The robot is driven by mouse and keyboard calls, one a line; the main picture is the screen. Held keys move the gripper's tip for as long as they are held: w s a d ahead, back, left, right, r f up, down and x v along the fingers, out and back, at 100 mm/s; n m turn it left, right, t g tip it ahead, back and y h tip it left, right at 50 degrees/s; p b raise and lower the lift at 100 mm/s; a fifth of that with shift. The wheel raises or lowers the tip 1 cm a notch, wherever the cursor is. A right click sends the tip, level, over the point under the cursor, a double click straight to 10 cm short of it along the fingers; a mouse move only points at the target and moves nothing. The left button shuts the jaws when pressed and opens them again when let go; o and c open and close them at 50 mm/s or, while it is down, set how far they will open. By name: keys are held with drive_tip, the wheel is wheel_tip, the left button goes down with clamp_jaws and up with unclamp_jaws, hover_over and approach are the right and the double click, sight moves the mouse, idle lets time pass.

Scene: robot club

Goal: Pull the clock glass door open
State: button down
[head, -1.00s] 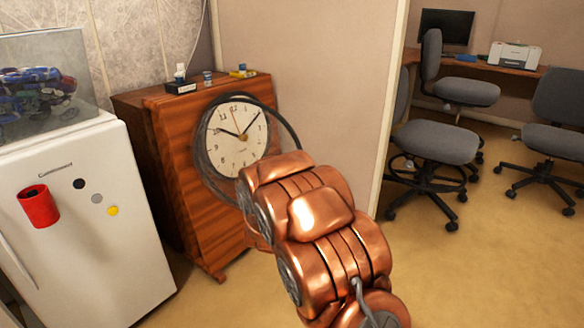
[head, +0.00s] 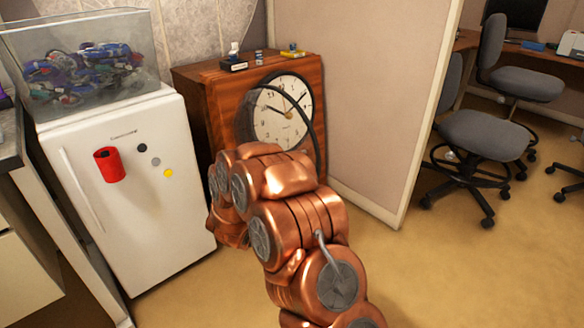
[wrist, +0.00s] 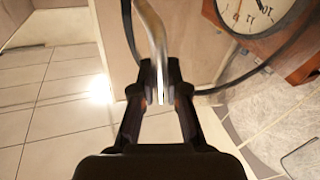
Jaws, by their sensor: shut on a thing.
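The clock (head: 283,112) has a white round face set in the front of a brown wooden cabinet (head: 215,92). Its dark-rimmed round glass door (head: 312,125) stands out from the face, ajar; how wide is hard to tell. In the wrist view my gripper (wrist: 161,97) is shut on a curved silver handle (wrist: 155,35) that runs up out of the picture. The door's dark rim (wrist: 130,30) passes beside the handle, and the clock face (wrist: 250,12) shows at the top right, apart from my jaws. In the head view my copper arm hides my gripper and the lower door.
A white fridge (head: 135,215) with a red cup (head: 109,165) and a glass tank (head: 90,70) stands left of the cabinet. A partition (head: 355,100) is on the right, with office chairs (head: 480,135) beyond. Small items lie on the cabinet top. The floor (head: 430,270) at front right is clear.

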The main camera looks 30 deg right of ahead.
drive_tip(key=shift+w+a+r, duration=0.2)
drive_tip(key=shift+w+a, duration=0.1)
drive_tip(key=shift+a, duration=0.05)
drive_tip(key=c, duration=1.4)
unclamp_jaws()
drive_tip(key=shift+w, duration=0.1)
drive_tip(key=shift+c, duration=0.2)
drive_tip(key=shift+s+d+f, duration=0.1)
drive_tip(key=shift+s+f, duration=0.05)
drive_tip(key=shift+s, duration=0.05)
drive_tip(key=v, duration=1.2)
